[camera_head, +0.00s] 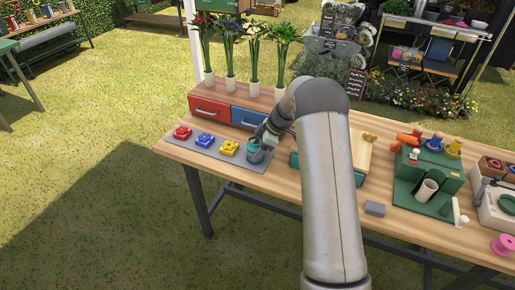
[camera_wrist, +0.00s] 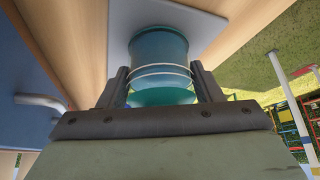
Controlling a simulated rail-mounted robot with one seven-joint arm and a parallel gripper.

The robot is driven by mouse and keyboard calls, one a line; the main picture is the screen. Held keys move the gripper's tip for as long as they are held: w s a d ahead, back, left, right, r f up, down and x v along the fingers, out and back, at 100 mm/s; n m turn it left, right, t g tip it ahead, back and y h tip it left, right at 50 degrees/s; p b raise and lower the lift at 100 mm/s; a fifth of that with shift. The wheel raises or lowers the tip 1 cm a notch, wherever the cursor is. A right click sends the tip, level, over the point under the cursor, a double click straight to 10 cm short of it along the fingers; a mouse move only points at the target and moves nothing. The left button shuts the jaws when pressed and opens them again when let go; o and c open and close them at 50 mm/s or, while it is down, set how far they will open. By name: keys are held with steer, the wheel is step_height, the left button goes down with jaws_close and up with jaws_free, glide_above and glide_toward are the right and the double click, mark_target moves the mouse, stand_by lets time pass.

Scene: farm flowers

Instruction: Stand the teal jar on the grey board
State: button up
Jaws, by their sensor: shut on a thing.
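The teal jar (camera_head: 254,155) is at the right end of the grey board (camera_head: 238,177), in line with the red, blue and yellow pieces. My gripper (camera_head: 264,143) is shut on it. In the wrist view the jar (camera_wrist: 160,52) sits between the two fingers of my gripper (camera_wrist: 163,88), with white bands around it. The grey board (camera_wrist: 125,18) shows behind the jar. The jar looks about upright. I cannot tell whether its base touches the board.
A red piece (camera_head: 182,133), a blue piece (camera_head: 205,139) and a yellow piece (camera_head: 229,148) sit on the board left of the jar. Red (camera_head: 210,109) and blue (camera_head: 248,119) drawers stand behind, below potted flowers. A green stand (camera_head: 428,178) is to the right.

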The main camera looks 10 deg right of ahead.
steer(key=o, duration=1.2)
steer(key=shift+d+r, duration=0.1)
steer(key=b+v, duration=0.2)
steer(key=v, duration=0.9)
steer(key=s+a+r+m+h, duration=0.2)
steer(key=s+a+r+m, duration=0.25)
steer(key=s, duration=0.55)
steer(key=s+a+m+h, duration=0.1)
steer(key=s+m, duration=0.2)
steer(key=s, duration=0.6)
steer(key=s+a+f+m+h, duration=0.1)
steer(key=s+m, duration=0.3)
steer(key=s, duration=0.6)
steer(key=s+a+m+g+h, duration=0.1)
steer(key=s+m, duration=0.2)
steer(key=s, duration=0.7)
steer(key=shift+s+a+f+m+h, duration=0.15)
steer(key=shift+a+m+h, duration=0.1)
steer(key=shift+a+h, duration=0.15)
